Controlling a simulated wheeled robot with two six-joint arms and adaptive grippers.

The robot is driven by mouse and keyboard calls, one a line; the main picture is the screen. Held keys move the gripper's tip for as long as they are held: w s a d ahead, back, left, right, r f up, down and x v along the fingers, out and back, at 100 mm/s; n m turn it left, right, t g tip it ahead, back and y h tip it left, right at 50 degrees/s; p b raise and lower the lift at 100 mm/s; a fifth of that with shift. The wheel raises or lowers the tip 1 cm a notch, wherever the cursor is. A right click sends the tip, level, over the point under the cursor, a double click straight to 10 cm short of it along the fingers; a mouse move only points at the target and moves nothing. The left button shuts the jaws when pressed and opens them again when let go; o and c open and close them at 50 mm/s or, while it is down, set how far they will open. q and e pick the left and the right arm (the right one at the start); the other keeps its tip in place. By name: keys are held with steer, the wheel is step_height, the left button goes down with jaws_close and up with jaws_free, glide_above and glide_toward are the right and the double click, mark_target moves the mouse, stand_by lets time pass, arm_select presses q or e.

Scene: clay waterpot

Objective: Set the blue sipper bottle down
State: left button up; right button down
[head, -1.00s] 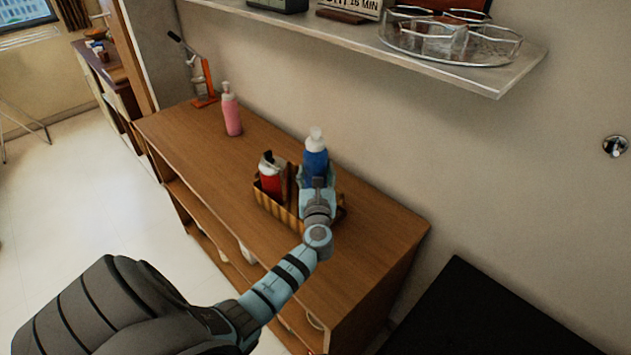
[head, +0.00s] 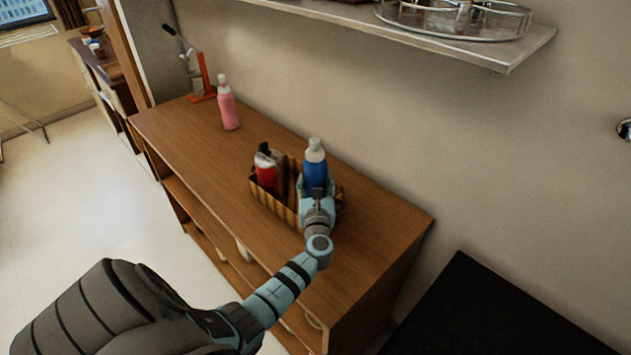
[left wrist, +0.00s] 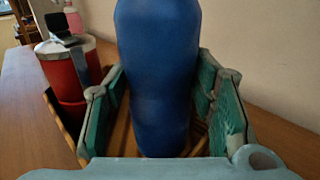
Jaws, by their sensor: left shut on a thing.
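The blue sipper bottle (head: 315,170) with a white cap stands upright in the right part of a striped wooden basket (head: 281,207) on the brown cabinet top. My left gripper (head: 316,192) is shut on the bottle from the front. In the left wrist view the bottle (left wrist: 158,75) fills the middle, between the two green finger pads. Its lower end is down between the basket walls; whether it touches the basket floor is hidden. My right gripper is not in view.
A red bottle (head: 265,172) with a dark top stands in the basket's left part. A pink bottle (head: 228,108) and an orange-and-grey lever device (head: 204,80) stand at the cabinet's far left. A metal shelf (head: 480,50) overhangs the back. The cabinet top right of the basket is clear.

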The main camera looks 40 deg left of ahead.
arm_select(q)
steer(key=o, duration=1.6)
steer(key=shift+s+r, duration=0.1)
steer(key=shift+r, duration=0.05)
steer(key=shift+c, duration=0.2)
steer(key=shift+r+p, duration=0.9)
steer(key=shift+p, duration=0.05)
steer(key=v, duration=1.2)
steer(key=shift+f, duration=0.3)
